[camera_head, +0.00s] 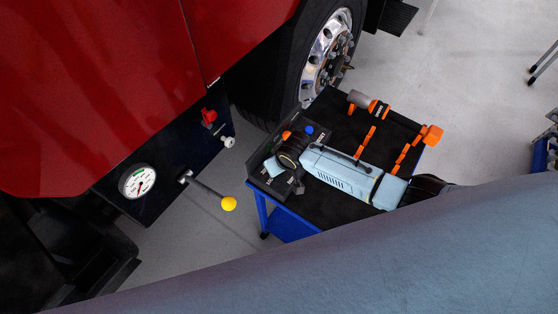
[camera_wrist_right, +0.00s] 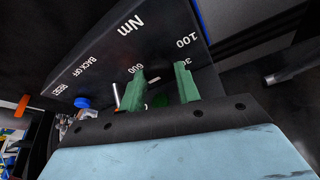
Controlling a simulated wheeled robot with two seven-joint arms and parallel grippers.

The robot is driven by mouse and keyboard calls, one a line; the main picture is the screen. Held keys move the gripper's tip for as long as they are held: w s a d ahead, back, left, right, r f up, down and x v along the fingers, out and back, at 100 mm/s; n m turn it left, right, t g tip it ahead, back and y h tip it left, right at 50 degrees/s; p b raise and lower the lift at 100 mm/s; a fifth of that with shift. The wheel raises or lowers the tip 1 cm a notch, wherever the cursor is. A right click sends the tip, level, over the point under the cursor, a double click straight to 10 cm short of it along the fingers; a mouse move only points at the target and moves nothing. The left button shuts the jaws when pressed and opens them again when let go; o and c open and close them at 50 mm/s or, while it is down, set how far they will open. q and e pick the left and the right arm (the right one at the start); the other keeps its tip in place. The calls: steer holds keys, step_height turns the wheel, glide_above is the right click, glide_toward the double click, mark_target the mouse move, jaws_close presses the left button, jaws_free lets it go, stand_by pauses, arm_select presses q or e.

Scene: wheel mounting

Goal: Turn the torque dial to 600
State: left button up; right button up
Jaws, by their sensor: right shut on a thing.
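The torque panel (camera_wrist_right: 150,52) is a black face with white lettering: "Nm", 100, a partly covered number starting with 3, 600, BACK OFF and RESET. My right gripper (camera_wrist_right: 161,78) has its green fingers on either side of the dark torque dial (camera_wrist_right: 159,101), shut on it. The fingers and wrist hide most of the dial, so its pointer setting cannot be read. The 600 mark sits close to the left finger in the wrist view. In the head view the right gripper (camera_head: 268,168) reaches the panel at the table's left end. My left gripper is not in view.
A blue cart (camera_head: 290,226) with a black top carries a grey-and-orange wrench tool (camera_head: 378,108) and orange holders (camera_head: 402,155). A truck wheel (camera_head: 326,50) stands behind it. A pressure gauge (camera_head: 137,181) and yellow-knobbed lever (camera_head: 228,203) are at left. My arm covers the bottom.

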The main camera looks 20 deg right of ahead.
steer(key=shift+m, duration=0.3)
steer(key=o, duration=0.9)
steer(key=shift+o, duration=0.2)
steer(key=shift+s+r, duration=0.15)
steer(key=shift+r, duration=0.1)
steer(key=p+v, duration=0.3)
steer(key=v, duration=0.9)
steer(key=shift+s+r, duration=0.2)
steer(key=shift+r, duration=0.15)
